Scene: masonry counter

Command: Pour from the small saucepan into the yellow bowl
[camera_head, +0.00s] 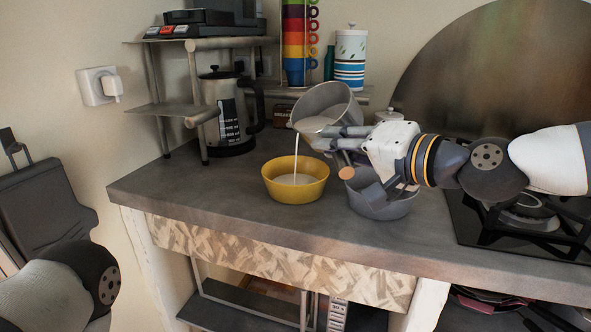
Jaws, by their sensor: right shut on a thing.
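The small grey saucepan (338,93) is tipped to the left above the counter, its mouth facing down and left. A thin white stream falls from its lip into the yellow bowl (295,188), and white liquid shows in the bowl. The bowl stands upright on the counter, left of and below the pan. My right gripper (342,138) comes in from the right and is shut on the saucepan; the exact grip on the handle is partly hidden. My left arm shows at the lower left, but its gripper is not in view.
A grey bowl (385,205) stands right of the yellow bowl, under my right gripper. A French press (228,112) stands behind left by a metal shelf. A striped canister (350,58) and stacked coloured cups (296,40) are behind. A gas hob (530,220) is at right. The counter's left front is clear.

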